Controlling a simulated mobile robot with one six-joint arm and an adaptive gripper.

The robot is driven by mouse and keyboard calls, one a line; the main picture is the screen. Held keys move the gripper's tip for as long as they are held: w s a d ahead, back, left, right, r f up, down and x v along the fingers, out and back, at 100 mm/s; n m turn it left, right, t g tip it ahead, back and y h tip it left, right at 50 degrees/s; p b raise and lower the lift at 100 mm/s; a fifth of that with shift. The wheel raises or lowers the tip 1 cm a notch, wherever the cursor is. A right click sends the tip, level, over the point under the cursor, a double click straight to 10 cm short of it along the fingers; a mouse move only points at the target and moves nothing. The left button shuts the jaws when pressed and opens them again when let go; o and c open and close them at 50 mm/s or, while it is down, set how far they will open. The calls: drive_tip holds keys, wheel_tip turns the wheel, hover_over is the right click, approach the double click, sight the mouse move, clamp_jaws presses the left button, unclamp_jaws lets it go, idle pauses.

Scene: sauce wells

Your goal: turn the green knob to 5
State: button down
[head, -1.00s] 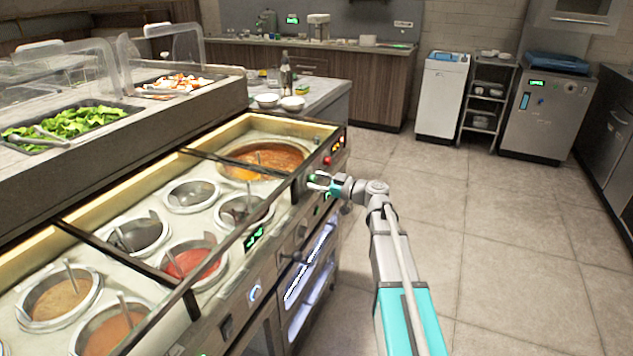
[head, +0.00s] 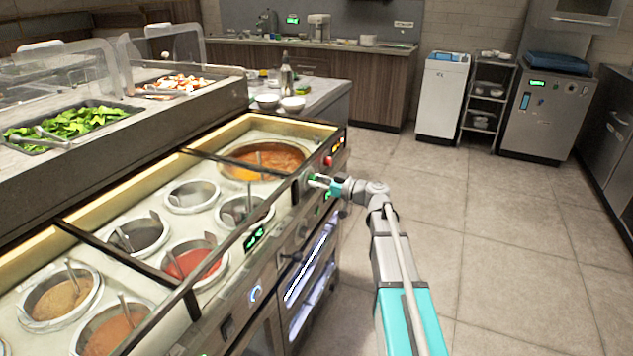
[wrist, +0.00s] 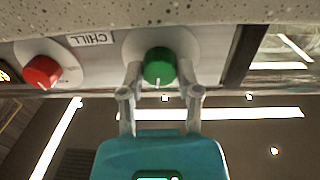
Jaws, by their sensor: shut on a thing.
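The green knob (wrist: 159,66) is on the front panel of the counter, on a pale round plate, and its white pointer mark shows at the knob's lower edge in the wrist view. My gripper (wrist: 160,76) has one finger on each side of the knob and is shut on it. In the head view my gripper (head: 318,182) reaches the panel from the right, and the knob is mostly hidden by it. I cannot read any dial numbers around the knob.
A red knob (wrist: 42,71) sits beside the green one, with a "CHILL" label (wrist: 89,39) between them. The counter holds several round sauce wells (head: 193,196). A small green display (head: 254,238) is on the panel. The tiled floor (head: 470,230) to the right is clear.

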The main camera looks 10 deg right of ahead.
drive_tip(key=m, duration=0.7)
drive_tip(key=shift+w+d+r, duration=0.1)
drive_tip(key=shift+w, duration=0.05)
drive_tip(key=m, duration=0.6)
drive_tip(key=shift+p, duration=0.35)
drive_tip(key=shift+c, duration=1.5)
unclamp_jaws()
drive_tip(key=shift+s+g, duration=0.2)
drive_tip(key=shift+g, duration=0.2)
